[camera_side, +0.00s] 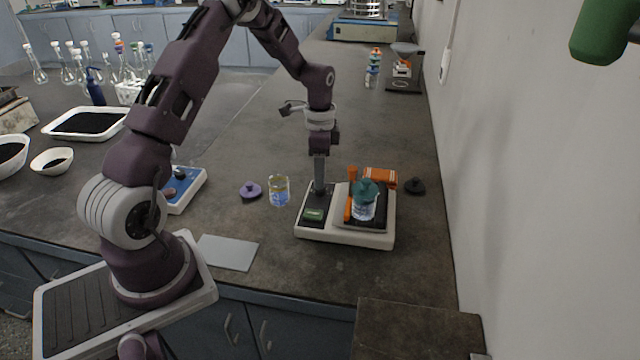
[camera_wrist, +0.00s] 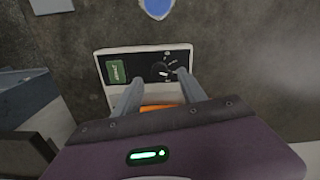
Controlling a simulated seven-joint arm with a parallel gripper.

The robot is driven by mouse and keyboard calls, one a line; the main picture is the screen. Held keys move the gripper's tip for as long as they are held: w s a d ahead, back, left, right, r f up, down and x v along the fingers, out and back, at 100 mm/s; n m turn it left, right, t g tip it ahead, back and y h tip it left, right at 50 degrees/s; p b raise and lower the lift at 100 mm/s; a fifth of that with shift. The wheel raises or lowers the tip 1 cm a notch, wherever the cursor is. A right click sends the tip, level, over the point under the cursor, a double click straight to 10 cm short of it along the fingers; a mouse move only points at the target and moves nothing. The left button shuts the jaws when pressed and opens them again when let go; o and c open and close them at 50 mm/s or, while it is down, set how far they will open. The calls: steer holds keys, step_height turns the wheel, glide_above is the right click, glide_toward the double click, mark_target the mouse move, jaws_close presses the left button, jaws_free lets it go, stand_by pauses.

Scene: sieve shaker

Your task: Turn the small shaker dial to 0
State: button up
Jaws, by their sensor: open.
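The small shaker (camera_side: 375,240) is a white box with a dark platform on its right and a black control panel with a green display (camera_side: 313,214) on its left. In the wrist view its panel (camera_wrist: 145,58) shows the green display (camera_wrist: 116,71) and a small dark dial (camera_wrist: 162,68) with white marks around it. My gripper (camera_side: 319,190) points straight down over the panel in the side view and hides the dial there. In the wrist view my gripper (camera_wrist: 158,77) is open, with its fingers spread either side of the dial; I cannot tell whether they touch it.
A teal-capped beaker (camera_side: 363,207) stands on the platform beside orange clamp parts (camera_side: 380,178). A glass beaker (camera_side: 279,191) and a purple stopper (camera_side: 250,190) stand left of the shaker, a black stopper (camera_side: 414,186) right.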

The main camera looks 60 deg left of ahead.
mark_target(320, 191)
step_height(320, 191, down, 4)
steer(key=shift+f, duration=0.1)
jaws_close()
steer(key=shift+n, duration=0.3)
steer(key=n, duration=0.7)
steer(key=shift+n, duration=0.3)
steer(key=n, duration=0.3)
steer(key=shift+n, duration=2.4)
